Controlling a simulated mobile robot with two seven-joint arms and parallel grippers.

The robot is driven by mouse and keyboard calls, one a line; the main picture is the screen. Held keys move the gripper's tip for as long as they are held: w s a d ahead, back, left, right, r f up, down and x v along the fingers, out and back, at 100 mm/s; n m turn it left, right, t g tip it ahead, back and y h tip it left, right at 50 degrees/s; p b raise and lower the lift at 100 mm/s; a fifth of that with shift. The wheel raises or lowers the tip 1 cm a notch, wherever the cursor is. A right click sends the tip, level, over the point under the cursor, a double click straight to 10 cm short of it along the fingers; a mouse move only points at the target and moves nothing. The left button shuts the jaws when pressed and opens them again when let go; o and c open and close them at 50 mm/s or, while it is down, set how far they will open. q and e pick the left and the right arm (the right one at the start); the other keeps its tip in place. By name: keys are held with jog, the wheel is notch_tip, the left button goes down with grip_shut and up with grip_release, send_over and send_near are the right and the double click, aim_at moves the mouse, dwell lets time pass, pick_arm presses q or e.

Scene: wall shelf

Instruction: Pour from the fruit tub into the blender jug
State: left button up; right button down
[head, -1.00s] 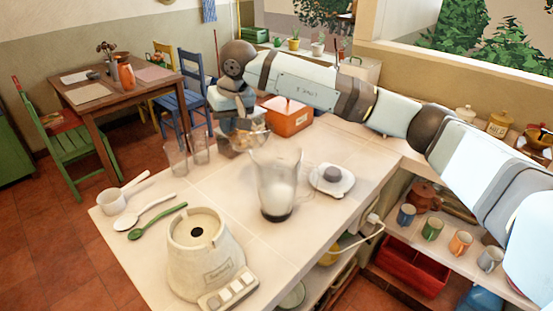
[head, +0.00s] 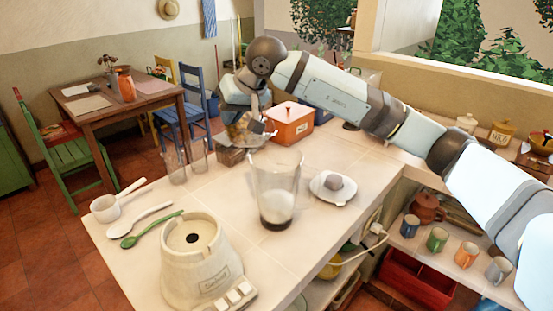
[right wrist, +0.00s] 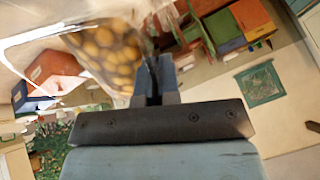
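The fruit tub (head: 235,133) is clear and holds yellowish-brown pieces. In the head view it is partly covered by my right gripper (head: 258,127), beyond the jug and above the far part of the counter. The right wrist view shows round fruit behind the tub's clear wall (right wrist: 105,50), next to my right gripper (right wrist: 152,88), which looks shut on the tub. The blender jug (head: 275,180) is clear and stands upright on the counter with whitish contents low inside. It is apart from the blender base (head: 200,262). My left gripper is not in view.
Two clear glasses (head: 198,153) stand left of the jug. A white lid with a grey knob (head: 333,187) lies to its right. An orange box (head: 293,124) stands behind. A white scoop (head: 110,207) and a green spoon (head: 150,231) lie near the left edge.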

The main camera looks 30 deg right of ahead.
jog(key=shift+s+r, duration=0.15)
jog(key=shift+a+b, duration=0.1)
jog(key=shift+b, duration=0.25)
jog(key=shift+s+d+r+t, duration=0.1)
jog(key=shift+d+r+t, duration=0.15)
jog(key=shift+t, duration=0.15)
jog(key=shift+a+r+y+b, duration=0.1)
jog(key=shift+y+b, duration=0.2)
jog(key=shift+b, duration=0.2)
jog(key=shift+s+d+r, duration=0.1)
jog(key=shift+d+r, duration=0.05)
jog(key=shift+d, duration=0.05)
jog(key=shift+a+t+y+b, duration=0.1)
jog(key=shift+t+y+b, duration=0.25)
jog(key=shift+b, duration=0.25)
pick_arm(q)
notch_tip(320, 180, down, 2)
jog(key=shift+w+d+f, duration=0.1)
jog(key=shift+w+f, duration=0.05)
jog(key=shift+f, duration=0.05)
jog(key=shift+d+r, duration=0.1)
jog(key=shift+b, duration=0.45)
pick_arm(e)
jog(key=shift+s+t, duration=0.25)
